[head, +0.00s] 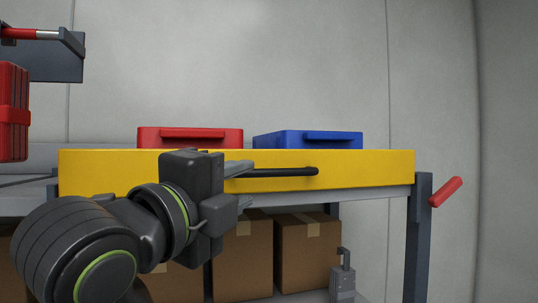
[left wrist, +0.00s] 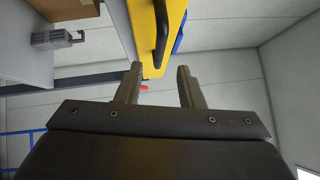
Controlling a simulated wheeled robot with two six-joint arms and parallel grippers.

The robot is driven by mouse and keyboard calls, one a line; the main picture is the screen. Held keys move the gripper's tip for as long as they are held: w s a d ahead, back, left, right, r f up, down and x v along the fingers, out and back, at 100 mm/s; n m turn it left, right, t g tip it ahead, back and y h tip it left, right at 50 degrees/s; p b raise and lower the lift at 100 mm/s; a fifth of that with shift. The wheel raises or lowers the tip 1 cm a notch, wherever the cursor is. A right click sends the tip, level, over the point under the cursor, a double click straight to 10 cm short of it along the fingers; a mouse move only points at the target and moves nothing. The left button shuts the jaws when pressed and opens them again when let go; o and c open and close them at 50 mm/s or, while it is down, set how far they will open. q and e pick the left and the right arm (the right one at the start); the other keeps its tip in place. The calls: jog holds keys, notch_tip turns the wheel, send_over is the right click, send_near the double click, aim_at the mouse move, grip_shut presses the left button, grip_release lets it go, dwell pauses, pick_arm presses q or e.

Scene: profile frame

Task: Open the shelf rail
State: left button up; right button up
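The shelf rail is a wide yellow drawer-like front (head: 365,172) across the middle of the head view, with a black bar handle (head: 285,172). The yellow front (left wrist: 147,22) and the handle (left wrist: 161,38) also show at the top of the left wrist view. My left gripper (head: 246,184) is in front of the rail at the handle's left part, and hides some of the rail. In the left wrist view its two fingers (left wrist: 158,72) are apart, with the handle lined up between them, near the tips. Contact cannot be told. My right gripper is not in view.
A red case (head: 190,138) and a blue case (head: 308,140) stand behind the yellow front. Cardboard boxes (head: 307,254) and a grey tool-like object (head: 342,280) are on the lower shelf. A dark post (head: 418,235) with a red handle (head: 446,191) stands at right.

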aim_at(267, 175)
pick_arm(q)
jog(key=p+x, duration=0.3)
jog(key=x, duration=0.4)
jog(key=shift+w+d+r, duration=0.15)
jog(key=shift+w+d, duration=0.1)
jog(key=shift+w, duration=0.05)
jog(key=shift+w+d, duration=0.25)
jog(key=shift+w, duration=0.2)
grip_shut()
